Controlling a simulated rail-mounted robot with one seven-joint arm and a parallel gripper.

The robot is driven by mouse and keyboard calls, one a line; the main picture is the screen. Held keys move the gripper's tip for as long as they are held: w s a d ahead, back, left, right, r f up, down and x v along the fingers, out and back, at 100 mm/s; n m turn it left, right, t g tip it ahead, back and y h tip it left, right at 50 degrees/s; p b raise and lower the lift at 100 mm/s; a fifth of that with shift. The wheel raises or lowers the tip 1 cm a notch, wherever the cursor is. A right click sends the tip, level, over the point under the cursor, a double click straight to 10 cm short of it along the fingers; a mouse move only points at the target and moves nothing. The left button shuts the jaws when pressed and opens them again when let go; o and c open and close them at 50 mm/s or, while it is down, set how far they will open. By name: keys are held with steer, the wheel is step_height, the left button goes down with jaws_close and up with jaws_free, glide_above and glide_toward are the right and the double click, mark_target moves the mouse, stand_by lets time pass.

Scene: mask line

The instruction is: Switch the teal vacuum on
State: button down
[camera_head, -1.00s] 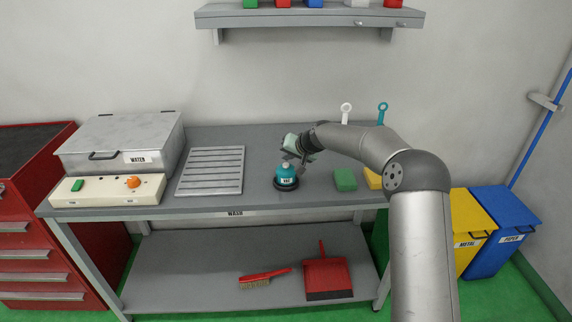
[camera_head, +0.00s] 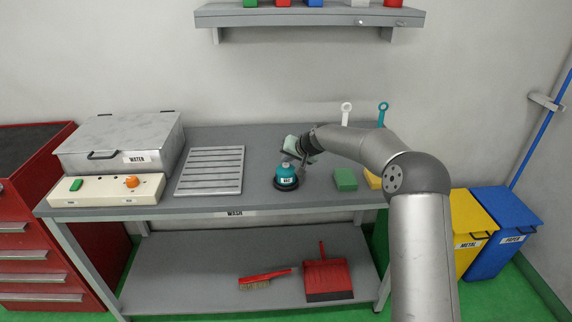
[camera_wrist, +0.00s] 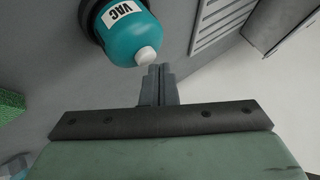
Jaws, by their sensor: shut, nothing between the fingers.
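The teal vacuum (camera_head: 287,175) stands upright on the grey workbench, with a "VAC" label and a dark base. In the wrist view the vacuum (camera_wrist: 132,36) shows at the top, with a pale round knob (camera_wrist: 147,55) on its top end. My gripper (camera_wrist: 157,70) is shut and empty; its fingertips appear just beside the knob, and I cannot tell whether they touch it. In the head view my gripper (camera_head: 303,160) is above and slightly right of the vacuum, partly hidden by its own wrist.
A slatted rack (camera_head: 210,170) lies left of the vacuum, with a metal "WATER" box (camera_head: 120,142) and a cream control panel (camera_head: 107,189) beyond. A green block (camera_head: 345,180) and a yellow block (camera_head: 373,179) lie to the right. A shelf (camera_head: 310,18) hangs above.

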mark_target(288, 168)
steer(key=shift+f+b, duration=0.35)
steer(key=shift+f, duration=0.05)
steer(key=shift+r, duration=0.1)
steer(key=shift+r+p, duration=0.3)
steer(key=shift+r, duration=0.45)
steer(key=shift+r+p, duration=1.55)
steer(key=shift+r, duration=1.45)
